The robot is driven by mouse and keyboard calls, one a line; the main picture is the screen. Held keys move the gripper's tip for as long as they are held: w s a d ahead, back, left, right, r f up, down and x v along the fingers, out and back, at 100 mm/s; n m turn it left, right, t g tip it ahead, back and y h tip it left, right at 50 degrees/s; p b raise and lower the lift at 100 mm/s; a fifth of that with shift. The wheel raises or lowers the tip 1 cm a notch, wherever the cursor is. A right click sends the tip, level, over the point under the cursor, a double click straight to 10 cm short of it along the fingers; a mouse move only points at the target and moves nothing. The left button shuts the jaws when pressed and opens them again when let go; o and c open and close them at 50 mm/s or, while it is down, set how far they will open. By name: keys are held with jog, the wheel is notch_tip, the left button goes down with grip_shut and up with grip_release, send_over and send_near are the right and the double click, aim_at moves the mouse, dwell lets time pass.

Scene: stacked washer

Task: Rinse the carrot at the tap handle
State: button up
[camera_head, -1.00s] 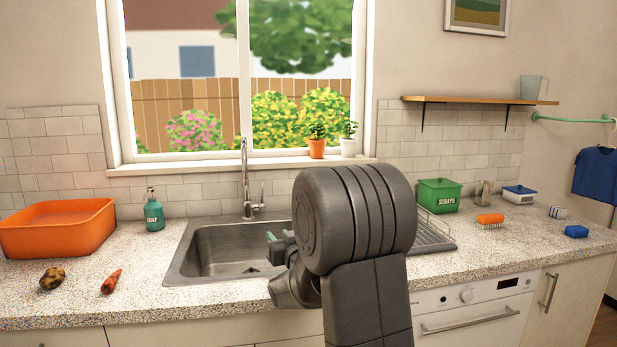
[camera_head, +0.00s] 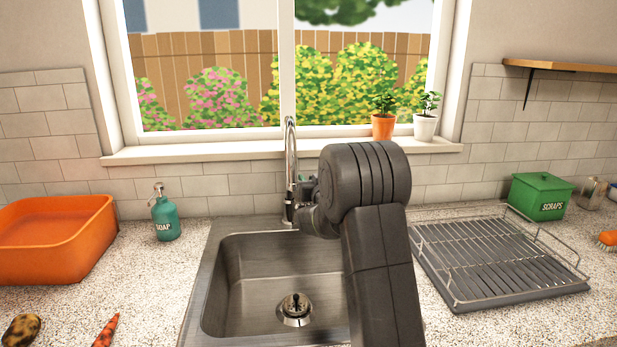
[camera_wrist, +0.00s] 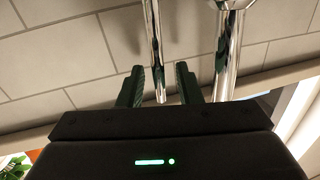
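The orange carrot (camera_head: 106,332) lies on the counter at the lower left, left of the sink (camera_head: 270,268) and partly cut off by the frame edge. The chrome tap (camera_head: 290,160) stands behind the sink. In the wrist view, the thin chrome tap handle (camera_wrist: 154,45) reaches between the two dark fingers of my gripper (camera_wrist: 158,84), with gaps on both sides. The thicker tap body (camera_wrist: 228,50) is to the right of the fingers. My gripper is open and holds nothing. In the head view my arm mostly hides the gripper and the handle.
An orange basin (camera_head: 60,240) and a teal soap bottle (camera_head: 165,215) stand left of the sink. A potato (camera_head: 20,330) lies by the carrot. A drying rack (camera_head: 490,260) and green scraps bin (camera_head: 542,196) are on the right. The sink bowl looks empty.

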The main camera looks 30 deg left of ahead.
jog(key=shift+w+a, duration=0.4)
jog(key=shift+a, duration=0.1)
grip_shut()
